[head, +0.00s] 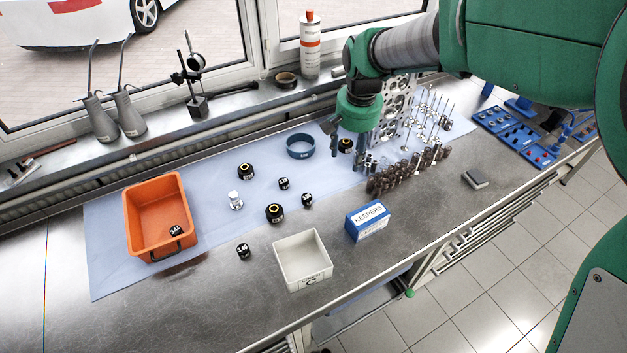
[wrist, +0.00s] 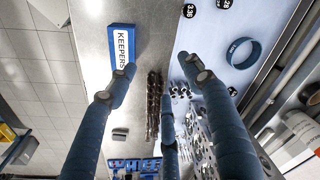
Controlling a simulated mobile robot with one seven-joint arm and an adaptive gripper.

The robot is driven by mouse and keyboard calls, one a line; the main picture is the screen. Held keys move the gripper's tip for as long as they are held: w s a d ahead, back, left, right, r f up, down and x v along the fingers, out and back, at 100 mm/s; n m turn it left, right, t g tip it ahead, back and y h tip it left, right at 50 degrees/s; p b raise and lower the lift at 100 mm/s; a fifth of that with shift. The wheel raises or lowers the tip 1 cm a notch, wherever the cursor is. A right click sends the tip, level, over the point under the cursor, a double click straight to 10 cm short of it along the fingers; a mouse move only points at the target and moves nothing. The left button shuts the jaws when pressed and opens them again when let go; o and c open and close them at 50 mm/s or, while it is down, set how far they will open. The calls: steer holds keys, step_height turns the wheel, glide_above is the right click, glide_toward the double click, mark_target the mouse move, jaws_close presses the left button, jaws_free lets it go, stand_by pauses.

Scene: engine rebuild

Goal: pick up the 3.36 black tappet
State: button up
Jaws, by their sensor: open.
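The 3.36 black tappet (head: 307,200) is a small black cylinder with a white label. It stands on the blue mat, left of the KEEPERS box. My gripper (head: 347,153) is open and empty above the bench, right of the tappet and near the valve parts. In the wrist view its fingers (wrist: 157,80) are spread wide, apart from the tappet. Another small black tappet (head: 283,183) stands just left of it and also shows in the wrist view (wrist: 224,4).
The KEEPERS box (head: 366,223), a white tray (head: 304,279) and an orange bin (head: 140,240) stand nearby. A blue ring (head: 301,146), black-and-gold round parts and a 3.45-like tappet (head: 243,251) lie around. Springs (head: 405,172) and valves stand right.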

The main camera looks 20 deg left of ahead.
steer(key=w+a+f+g, duration=0.1)
steer(key=a+f, duration=1.1)
steer(key=a, duration=0.1)
steer(key=shift+w+h, duration=0.3)
steer(key=shift+w, duration=0.1)
steer(key=shift+f, duration=0.15)
glide_above(307, 196)
steer(key=shift+f+b, duration=0.35)
steer(key=shift+f, duration=3.9)
steer(key=shift+s+f+b, duration=0.1)
steer(key=shift+f+b, duration=0.4)
steer(key=shift+f, duration=2.05)
steer(key=shift+c, duration=0.5)
steer(key=c, duration=1.1)
